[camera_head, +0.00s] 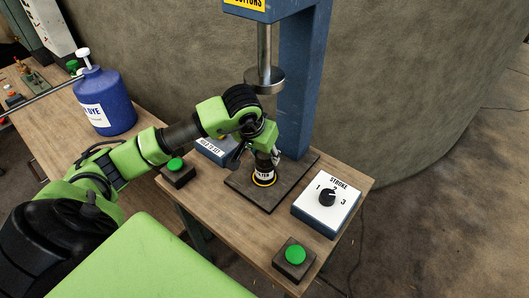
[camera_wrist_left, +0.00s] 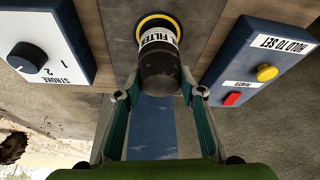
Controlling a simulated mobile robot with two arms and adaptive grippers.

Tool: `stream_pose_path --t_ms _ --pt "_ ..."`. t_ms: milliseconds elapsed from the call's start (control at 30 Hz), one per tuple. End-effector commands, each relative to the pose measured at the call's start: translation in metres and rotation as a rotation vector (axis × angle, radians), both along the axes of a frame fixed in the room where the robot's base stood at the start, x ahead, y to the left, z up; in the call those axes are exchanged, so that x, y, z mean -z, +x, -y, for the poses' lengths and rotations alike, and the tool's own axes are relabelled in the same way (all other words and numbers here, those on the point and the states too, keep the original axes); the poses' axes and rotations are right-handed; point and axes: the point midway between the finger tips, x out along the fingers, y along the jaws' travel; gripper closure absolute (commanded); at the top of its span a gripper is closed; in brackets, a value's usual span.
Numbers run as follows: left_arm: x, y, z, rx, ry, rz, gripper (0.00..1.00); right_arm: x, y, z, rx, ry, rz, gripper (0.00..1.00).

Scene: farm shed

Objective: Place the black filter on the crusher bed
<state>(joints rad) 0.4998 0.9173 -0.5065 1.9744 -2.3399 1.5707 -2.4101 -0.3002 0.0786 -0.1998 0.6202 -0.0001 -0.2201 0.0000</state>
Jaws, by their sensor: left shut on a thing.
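The black filter (camera_head: 264,172) has a white label and a yellow ring at its lower end. My left gripper (camera_head: 262,150) is shut on its upper part, and the filter looks upright. It is over the dark square crusher bed (camera_head: 252,196), below the round press head (camera_head: 265,80). I cannot tell whether its base touches the bed. In the left wrist view the filter (camera_wrist_left: 158,66) sits between the two fingertips (camera_wrist_left: 160,92), with its yellow-ringed end away from me. My right gripper is not in view.
A white stroke dial box (camera_head: 325,208) stands right of the bed. Green buttons are at the front (camera_head: 295,255) and left (camera_head: 176,168). A blue control box (camera_head: 214,148) is behind my left wrist. A blue dye jug (camera_head: 105,100) stands on the left bench.

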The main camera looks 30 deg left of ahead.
Motion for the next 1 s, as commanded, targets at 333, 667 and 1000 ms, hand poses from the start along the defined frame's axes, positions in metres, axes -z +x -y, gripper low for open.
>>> stream_pose_path --t_ms 333,667,1000 --pt "0.0054 0.0006 -0.0005 0.000 0.001 0.004 1.00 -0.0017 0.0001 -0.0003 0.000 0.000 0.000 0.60" --pt "0.0081 0.0000 -0.0004 0.000 0.001 0.002 0.47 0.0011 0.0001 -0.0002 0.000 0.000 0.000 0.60" --pt "-0.0001 -0.0009 -0.0004 0.001 0.002 0.006 0.47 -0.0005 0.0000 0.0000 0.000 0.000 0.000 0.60"
